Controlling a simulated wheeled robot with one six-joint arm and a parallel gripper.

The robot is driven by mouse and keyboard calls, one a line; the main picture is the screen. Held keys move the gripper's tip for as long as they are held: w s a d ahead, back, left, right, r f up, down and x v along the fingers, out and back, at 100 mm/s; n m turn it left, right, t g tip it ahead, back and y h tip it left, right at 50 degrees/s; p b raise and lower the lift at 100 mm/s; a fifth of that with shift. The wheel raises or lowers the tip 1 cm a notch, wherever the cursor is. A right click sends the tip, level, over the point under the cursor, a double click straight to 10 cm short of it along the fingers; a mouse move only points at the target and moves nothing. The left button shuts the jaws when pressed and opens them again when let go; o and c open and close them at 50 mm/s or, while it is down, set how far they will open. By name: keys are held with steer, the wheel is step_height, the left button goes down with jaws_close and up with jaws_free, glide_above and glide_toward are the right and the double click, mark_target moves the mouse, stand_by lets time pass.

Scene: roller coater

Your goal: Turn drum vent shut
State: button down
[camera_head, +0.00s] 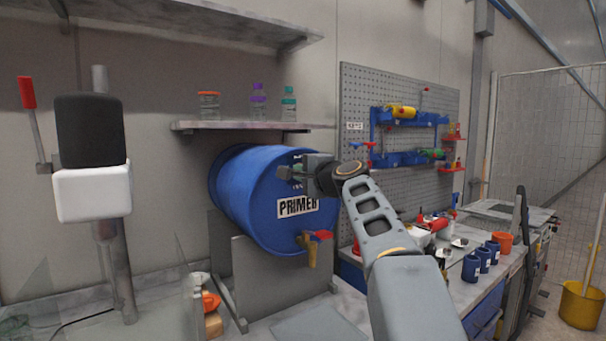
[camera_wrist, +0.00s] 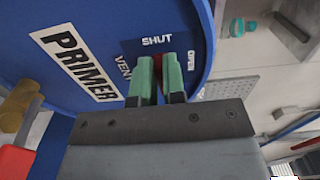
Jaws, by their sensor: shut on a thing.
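The blue drum (camera_head: 232,196) lies on its side in a grey cradle, its round face with the PRIMER label (camera_head: 298,207) towards the right front. In the wrist view the drum face (camera_wrist: 200,18) has the words SHUT (camera_wrist: 157,41), OPEN (camera_wrist: 192,60) and VENT (camera_wrist: 123,66) around the vent. My gripper (camera_wrist: 157,76) has its green fingers shut on the vent handle, of which only a dark red sliver shows between them. The handle's direction is mostly hidden. In the head view my gripper (camera_head: 291,178) is against the upper part of the drum face.
A brass tap (camera_head: 312,254) with a red handle (camera_head: 319,235) sticks out low on the drum face. A shelf (camera_head: 250,126) with jars and bottles is above the drum. Blue cups (camera_head: 471,267) and tools stand on the bench at right, below a pegboard (camera_head: 357,95).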

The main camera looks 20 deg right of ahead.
steer(key=c, duration=1.2)
jaws_free()
steer(key=shift+s, duration=0.1)
steer(key=s+d+b, duration=0.2)
steer(key=s+b, duration=0.1)
steer(key=s, duration=1)
steer(key=shift+s+d, duration=0.15)
steer(key=shift+d, duration=0.15)
